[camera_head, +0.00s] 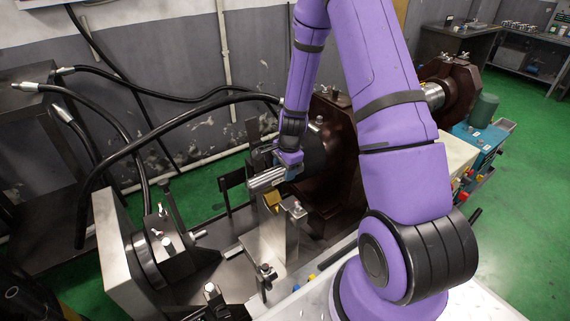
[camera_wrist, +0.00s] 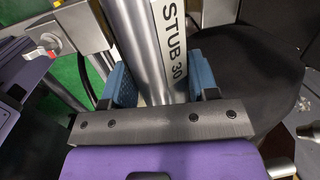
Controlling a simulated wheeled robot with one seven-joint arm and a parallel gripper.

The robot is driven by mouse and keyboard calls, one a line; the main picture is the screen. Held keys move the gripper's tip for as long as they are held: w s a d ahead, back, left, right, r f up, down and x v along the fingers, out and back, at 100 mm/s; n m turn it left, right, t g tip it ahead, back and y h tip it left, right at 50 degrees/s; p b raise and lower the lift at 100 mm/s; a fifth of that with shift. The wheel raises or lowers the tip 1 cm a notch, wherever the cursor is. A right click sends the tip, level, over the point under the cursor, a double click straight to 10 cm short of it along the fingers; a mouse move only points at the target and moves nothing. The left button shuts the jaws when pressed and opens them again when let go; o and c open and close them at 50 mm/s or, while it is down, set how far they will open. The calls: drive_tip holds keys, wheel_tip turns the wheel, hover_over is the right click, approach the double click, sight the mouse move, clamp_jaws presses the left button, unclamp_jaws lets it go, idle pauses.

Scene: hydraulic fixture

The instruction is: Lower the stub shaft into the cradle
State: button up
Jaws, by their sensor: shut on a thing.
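The stub shaft (camera_head: 265,180) is a bright metal cylinder, held roughly level in the head view. In the wrist view the shaft (camera_wrist: 147,35) carries a white label reading "STUB 30". My gripper (camera_head: 289,169) is shut on it; in the wrist view the blue finger pads of my gripper (camera_wrist: 155,84) press on both sides of the shaft. A grey metal stand with yellow pieces at its top (camera_head: 273,199), which looks like the cradle, is just below the shaft's free end. I cannot tell whether the shaft touches it.
A dark brown machine housing (camera_head: 337,190) stands close behind and right of my gripper. A steel plate with a clamp block (camera_head: 163,247) stands at the lower left. Black hoses (camera_head: 150,125) arch across the left side. A bolted post (camera_head: 297,210) stands beside the cradle.

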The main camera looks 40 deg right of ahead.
wheel_tip(320, 180, down, 6)
drive_tip(key=shift+f, duration=0.25)
idle(0.5)
drive_tip(key=shift+f, duration=1.25)
drive_tip(key=o, duration=1.5)
drive_tip(key=r, duration=0.7)
drive_tip(key=s+d+r, duration=0.1)
drive_tip(key=r, duration=0.2)
drive_tip(key=shift+r, duration=0.35)
